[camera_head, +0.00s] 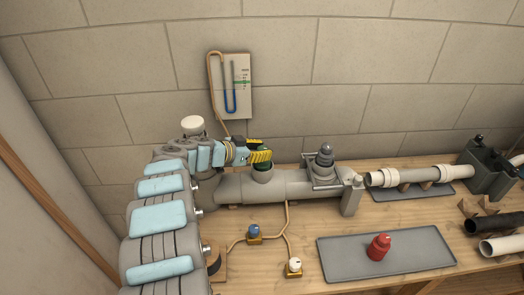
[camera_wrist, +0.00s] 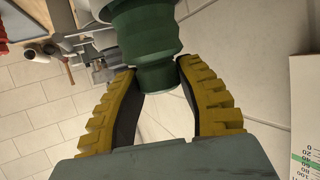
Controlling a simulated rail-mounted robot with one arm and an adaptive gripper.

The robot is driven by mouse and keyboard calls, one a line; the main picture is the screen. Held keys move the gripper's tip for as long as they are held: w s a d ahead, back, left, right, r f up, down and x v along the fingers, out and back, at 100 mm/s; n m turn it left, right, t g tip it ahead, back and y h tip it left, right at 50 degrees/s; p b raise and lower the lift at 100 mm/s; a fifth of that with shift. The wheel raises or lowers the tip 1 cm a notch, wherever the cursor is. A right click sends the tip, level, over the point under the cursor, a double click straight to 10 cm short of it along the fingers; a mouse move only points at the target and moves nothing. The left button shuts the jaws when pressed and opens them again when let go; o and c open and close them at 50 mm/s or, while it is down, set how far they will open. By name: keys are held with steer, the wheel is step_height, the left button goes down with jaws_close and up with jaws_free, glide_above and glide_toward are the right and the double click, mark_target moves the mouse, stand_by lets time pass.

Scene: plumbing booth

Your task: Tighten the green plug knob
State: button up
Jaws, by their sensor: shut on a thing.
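The green plug knob shows large in the wrist view (camera_wrist: 146,35), between the yellow toothed fingers of my gripper (camera_wrist: 155,90). The fingers are shut on its narrower end, one on each side. In the head view my gripper (camera_head: 260,156) is at the top of the short upright branch (camera_head: 263,176) on the grey pipe (camera_head: 290,186). Only a little of the green knob (camera_head: 262,167) shows there, under the yellow fingers. How deep the plug sits in the branch cannot be told.
A gauge panel (camera_head: 231,87) with a U-tube hangs on the wall behind. A grey fitting (camera_head: 325,160) stands on the pipe to the right. A red part (camera_head: 379,247) sits on a grey tray (camera_head: 332,262). A blue-topped valve (camera_head: 254,232) and a white-topped valve (camera_head: 294,266) stand in front.

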mark_target(259, 149)
steer(key=o, duration=1.2)
steer(key=shift+d, duration=0.1)
steer(key=v, duration=0.6)
steer(key=shift+v, duration=0.8)
